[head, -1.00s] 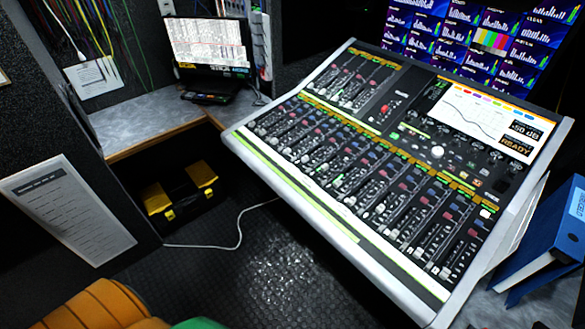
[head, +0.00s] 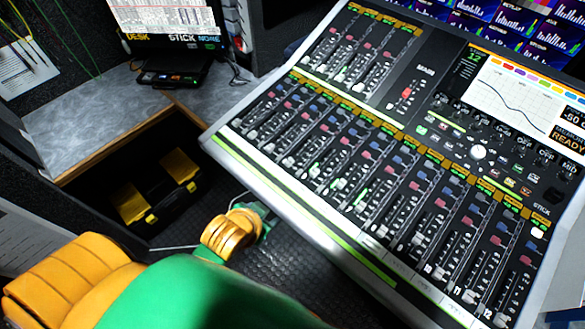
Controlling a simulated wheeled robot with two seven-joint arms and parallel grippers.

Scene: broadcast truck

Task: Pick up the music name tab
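I cannot make out a tab marked music in the head view. The mixing console (head: 330,190) carries a pale strip (head: 398,268) along its front edge, with faint marks too small to read. An orange and green arm of mine, coming in from the lower left, reaches toward the console's left front edge. Its far end (head: 236,231) is over the dark floor, to the left of the console edge and apart from the strip. I cannot make out its fingers or anything held. My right gripper is not in view.
A grey side desk (head: 92,130) at the left holds a monitor (head: 170,22). A black and yellow toolbox (head: 158,190) sits under that desk. A cable lies on the floor. A wall of screens (head: 500,20) stands behind the console.

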